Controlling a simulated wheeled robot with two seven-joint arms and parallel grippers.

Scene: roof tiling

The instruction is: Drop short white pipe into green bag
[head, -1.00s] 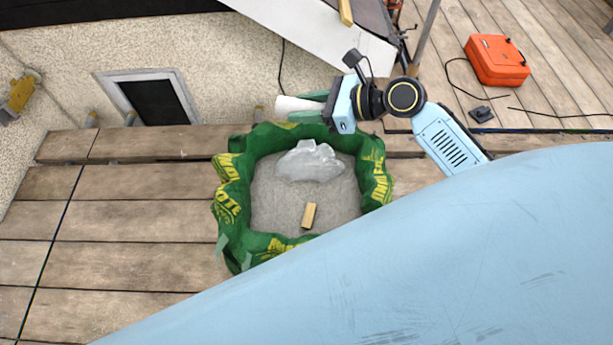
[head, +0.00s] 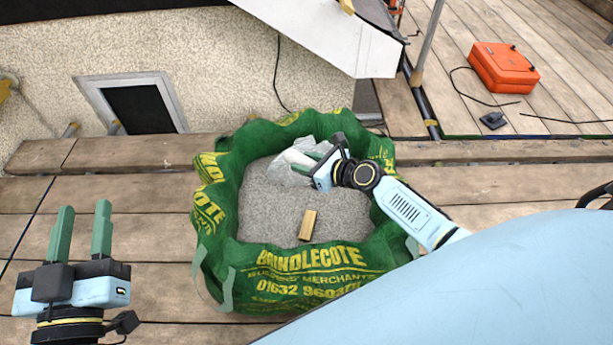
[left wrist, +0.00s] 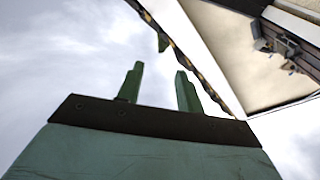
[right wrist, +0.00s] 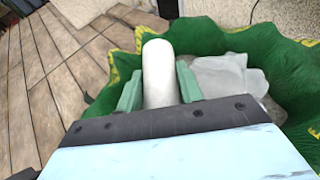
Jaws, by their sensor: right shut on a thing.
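The short white pipe (right wrist: 160,75) is held between the fingers of my right gripper (right wrist: 160,88), which is shut on it. In the head view my right gripper (head: 318,168) is over the open mouth of the green bag (head: 300,262), and the pipe (head: 292,157) shows pale beside its fingers, against clear plastic. The bag also shows in the right wrist view (right wrist: 220,48). It holds grey gravel, a wooden block and crumpled clear plastic. My left gripper (head: 82,232) is open and empty, left of the bag; its fingers also show apart in the left wrist view (left wrist: 158,88).
The small wooden block (head: 308,225) lies on the gravel. The clear plastic (right wrist: 225,75) lies inside the bag. Wooden planks (head: 130,205) surround the bag. A wall with a small dark window (head: 140,108) is behind. An orange case (head: 503,68) sits at the far right.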

